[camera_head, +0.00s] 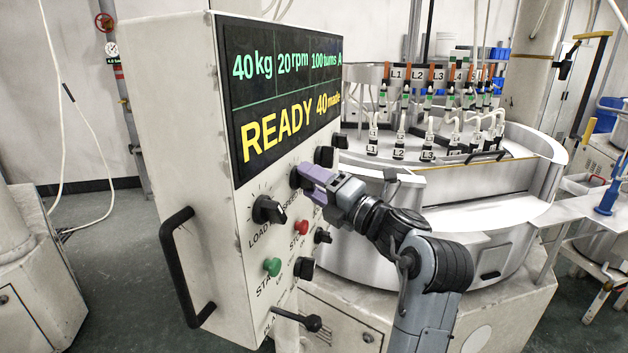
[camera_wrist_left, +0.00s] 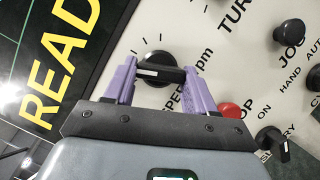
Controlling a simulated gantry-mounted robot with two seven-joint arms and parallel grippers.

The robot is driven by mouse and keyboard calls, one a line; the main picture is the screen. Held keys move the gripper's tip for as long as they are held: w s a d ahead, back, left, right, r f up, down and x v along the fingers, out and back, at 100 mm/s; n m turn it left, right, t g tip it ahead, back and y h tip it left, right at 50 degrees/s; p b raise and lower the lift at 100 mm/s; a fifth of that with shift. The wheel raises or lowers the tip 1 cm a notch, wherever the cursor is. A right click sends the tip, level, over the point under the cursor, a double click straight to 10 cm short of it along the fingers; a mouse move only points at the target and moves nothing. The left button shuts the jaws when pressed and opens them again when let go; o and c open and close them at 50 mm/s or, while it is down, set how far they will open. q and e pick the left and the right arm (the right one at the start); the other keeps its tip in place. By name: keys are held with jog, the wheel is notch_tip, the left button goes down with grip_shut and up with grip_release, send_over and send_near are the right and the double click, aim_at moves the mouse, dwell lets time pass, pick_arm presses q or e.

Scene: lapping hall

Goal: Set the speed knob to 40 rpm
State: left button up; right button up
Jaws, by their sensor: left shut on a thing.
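The speed knob (camera_head: 296,177) is a round black knob on the white control panel, under the display (camera_head: 285,95). The display reads 40 kg, 20 rpm, 100 turns, READY. My left gripper (camera_head: 307,180), with purple fingers, is shut on the knob and partly hides it. In the left wrist view the two fingers of the gripper (camera_wrist_left: 160,76) straddle the bar of the speed knob (camera_wrist_left: 153,60). A white mark on the bar lies toward the left, the display side. Scale ticks show around the knob; their numbers are not legible. My right gripper is not in view.
The load knob (camera_head: 266,210) is left of the speed knob. The red stop button (camera_head: 301,228) and green start button (camera_head: 272,267) are below. Another black knob (camera_head: 325,156) is up and right. A black handle (camera_head: 178,268) sticks out at the panel's left.

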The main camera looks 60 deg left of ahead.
pick_arm(q)
jog(key=shift+r+m+t+h+p, duration=0.15)
jog(key=shift+m+h+p, duration=0.45)
jog(key=shift+m+p, duration=0.8)
jog(key=shift+r+m+t+h+p, duration=0.2)
jog(key=shift+m+h+p, duration=0.4)
jog(key=shift+m+p, duration=0.8)
jog(key=shift+r+m+t+h+p, duration=0.15)
jog(key=shift+m+h+p, duration=0.6)
jog(key=shift+m, duration=1.15)
jog(key=shift+f, duration=0.15)
jog(key=o, duration=1)
jog(key=shift+o, duration=0.2)
jog(key=shift+w+d, duration=0.1)
